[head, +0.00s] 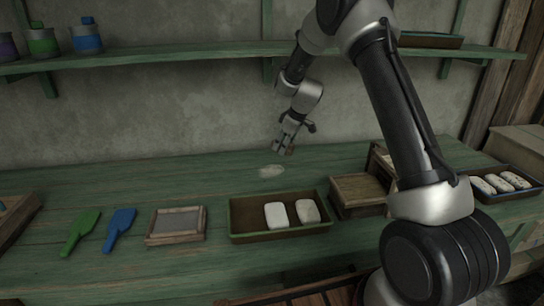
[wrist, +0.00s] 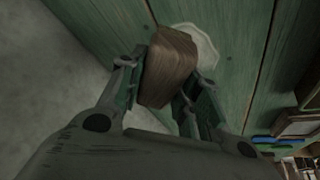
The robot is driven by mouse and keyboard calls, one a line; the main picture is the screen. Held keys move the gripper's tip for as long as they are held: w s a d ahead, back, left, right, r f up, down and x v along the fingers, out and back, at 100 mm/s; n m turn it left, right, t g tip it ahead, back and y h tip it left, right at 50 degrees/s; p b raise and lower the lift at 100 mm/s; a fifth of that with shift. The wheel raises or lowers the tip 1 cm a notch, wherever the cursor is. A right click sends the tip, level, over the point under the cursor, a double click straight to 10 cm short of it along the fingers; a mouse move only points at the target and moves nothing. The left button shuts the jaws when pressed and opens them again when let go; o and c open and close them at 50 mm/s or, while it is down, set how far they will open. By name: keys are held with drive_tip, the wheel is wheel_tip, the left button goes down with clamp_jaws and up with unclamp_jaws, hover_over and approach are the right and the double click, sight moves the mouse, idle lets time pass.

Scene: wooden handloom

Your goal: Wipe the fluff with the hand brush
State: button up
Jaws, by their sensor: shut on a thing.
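My gripper (head: 283,147) is above the back of the green bench. In the wrist view my gripper (wrist: 156,88) is shut on a brown wooden block, which looks like the hand brush (wrist: 169,66). Its bristles cannot be made out. The fluff (head: 271,171) is a pale, flat patch on the bench just below and slightly left of my gripper. In the wrist view the fluff (wrist: 203,45) lies beyond the brush, partly hidden by it. The brush appears held above the bench; whether it touches the fluff cannot be told.
A tray (head: 240,238) with two white pieces stands in front, beside a wooden box (head: 357,190). A small frame (head: 176,223), a blue paddle (head: 119,228) and a green paddle (head: 80,232) lie left. A shelf (head: 190,59) runs along the wall. The bench left of the fluff is clear.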

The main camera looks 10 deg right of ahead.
drive_tip(key=shift+w+d+r+m, duration=0.3)
drive_tip(key=shift+w+d+r, duration=0.1)
drive_tip(key=shift+r, duration=0.15)
drive_tip(key=shift+m, duration=0.3)
drive_tip(key=shift+f, duration=0.2)
